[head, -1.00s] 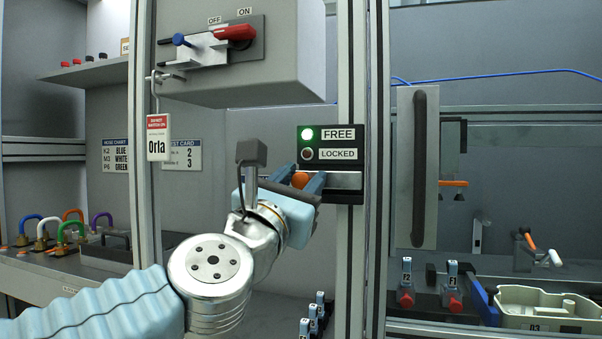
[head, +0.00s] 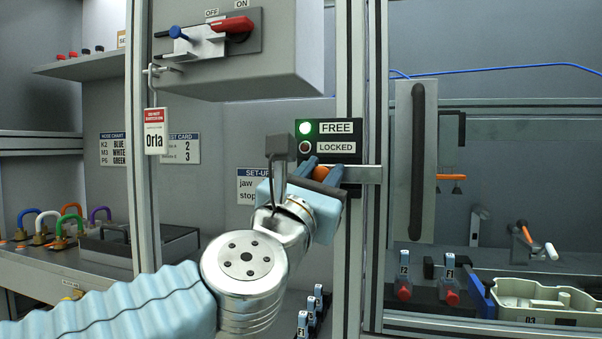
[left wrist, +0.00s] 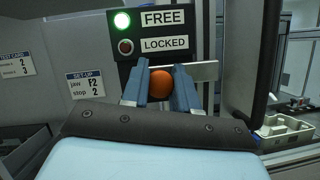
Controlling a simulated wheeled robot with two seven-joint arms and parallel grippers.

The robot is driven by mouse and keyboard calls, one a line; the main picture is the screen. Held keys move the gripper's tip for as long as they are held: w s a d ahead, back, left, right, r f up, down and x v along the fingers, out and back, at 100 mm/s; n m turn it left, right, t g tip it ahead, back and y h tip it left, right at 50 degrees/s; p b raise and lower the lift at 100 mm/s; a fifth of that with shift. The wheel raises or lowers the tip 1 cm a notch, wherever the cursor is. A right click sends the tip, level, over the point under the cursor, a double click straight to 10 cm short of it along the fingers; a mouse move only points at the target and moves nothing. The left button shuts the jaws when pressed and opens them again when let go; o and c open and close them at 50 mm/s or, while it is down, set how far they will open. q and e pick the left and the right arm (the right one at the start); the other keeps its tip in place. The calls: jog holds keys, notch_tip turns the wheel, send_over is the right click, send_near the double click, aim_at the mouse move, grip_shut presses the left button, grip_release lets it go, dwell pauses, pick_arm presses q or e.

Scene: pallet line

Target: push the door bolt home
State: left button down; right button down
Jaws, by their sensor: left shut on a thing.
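The door bolt's orange knob (head: 321,173) sits between the blue fingers of my left gripper (head: 324,172), which is shut on it. The knob and fingers also show in the left wrist view (left wrist: 161,86). The metal bolt bar (head: 364,174) sticks out to the right of the gripper, across the post towards the door's edge. The black status panel (head: 329,139) above it has a lit green lamp (head: 306,128) beside FREE and a dark lamp (head: 306,147) beside LOCKED. Part of the bolt is hidden behind the fingers. My right gripper is not in view.
The door (head: 417,165) with a long black handle stands right of the post. A grey switch box (head: 240,72) with a red lever hangs above left. A pale tray (head: 540,308) and small blue holders are at lower right.

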pick_arm(q)
jog(key=shift+s+d, duration=0.2)
jog(key=shift+d, duration=0.35)
jog(key=c, duration=1.1)
grip_release()
jog(key=shift+d, duration=0.15)
jog(key=shift+c, duration=0.2)
jog(key=shift+s, duration=0.1)
jog(key=b+v, duration=0.3)
jog(key=v, duration=1)
jog(key=shift+s+a+b, duration=0.25)
jog(key=shift+s+b, duration=0.05)
jog(key=shift+b, duration=0.05)
jog(key=shift+f, duration=0.15)
